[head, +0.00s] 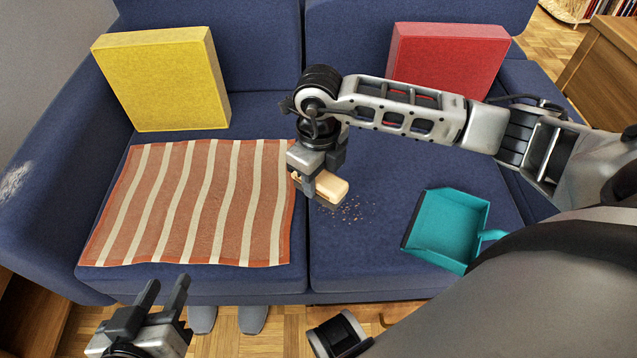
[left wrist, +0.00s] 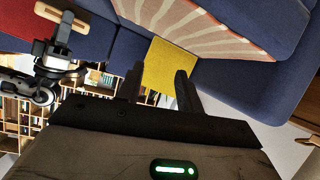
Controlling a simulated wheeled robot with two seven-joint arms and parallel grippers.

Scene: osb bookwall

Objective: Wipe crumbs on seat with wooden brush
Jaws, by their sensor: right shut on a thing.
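The blue sofa seat (head: 370,260) fills the middle of the head view. Crumbs (head: 350,211) lie scattered on its right cushion. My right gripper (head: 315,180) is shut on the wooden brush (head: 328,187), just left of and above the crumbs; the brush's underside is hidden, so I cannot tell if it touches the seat. The brush also shows at the top left of the left wrist view (left wrist: 52,22). My left gripper (head: 165,292) is open and empty in front of the seat's left part; its two fingers also show apart in the left wrist view (left wrist: 158,85).
A teal dustpan (head: 448,225) lies on the seat right of the crumbs. A striped cloth (head: 190,203) covers the left cushion. A yellow cushion (head: 162,78) and a red cushion (head: 450,53) lean on the backrest. Seat between crumbs and dustpan is clear.

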